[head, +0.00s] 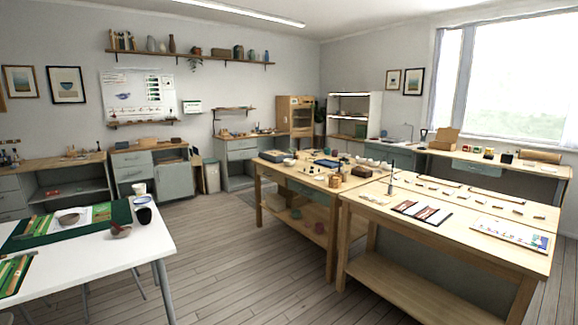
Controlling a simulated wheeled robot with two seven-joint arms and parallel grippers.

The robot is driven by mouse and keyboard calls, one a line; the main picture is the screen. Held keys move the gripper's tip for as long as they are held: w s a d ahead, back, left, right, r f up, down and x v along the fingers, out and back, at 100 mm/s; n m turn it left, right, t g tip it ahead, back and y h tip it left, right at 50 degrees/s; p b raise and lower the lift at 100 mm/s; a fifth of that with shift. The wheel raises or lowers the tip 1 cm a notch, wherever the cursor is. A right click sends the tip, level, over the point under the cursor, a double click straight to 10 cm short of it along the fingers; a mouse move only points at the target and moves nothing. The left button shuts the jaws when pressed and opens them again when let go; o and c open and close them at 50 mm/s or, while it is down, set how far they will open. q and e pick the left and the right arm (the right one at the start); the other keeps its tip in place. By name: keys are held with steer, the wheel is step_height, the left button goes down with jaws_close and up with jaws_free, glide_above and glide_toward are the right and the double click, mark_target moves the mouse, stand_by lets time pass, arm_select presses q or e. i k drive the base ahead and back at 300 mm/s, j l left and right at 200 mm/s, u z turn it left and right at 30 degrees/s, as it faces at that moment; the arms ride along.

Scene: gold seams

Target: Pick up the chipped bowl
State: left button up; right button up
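Several bowls are in view, and at this distance I cannot tell which one is chipped. A grey-brown bowl (68,219) sits on the papers and green mat of the white table at the left. A second small bowl (120,230), greyish with a reddish part, sits near that table's right edge. Several small pale bowls stand along the back of the wooden workbench in the middle; one white bowl (289,162) is at its left end. Neither of my grippers is in view.
Wooden benches (400,240) with tools and papers fill the right. Bare plank floor (225,255) lies between table and benches.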

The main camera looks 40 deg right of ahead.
mark_target(289, 163)
steer(key=i+l+z, duration=0.4)
steer(key=i+z, duration=0.4)
steer(key=i, duration=0.2)
steer(key=i+z, duration=0.2)
steer(key=i, duration=0.75)
steer(key=i+j+z, duration=0.25)
steer(key=i, duration=0.7)
steer(key=l, duration=0.1)
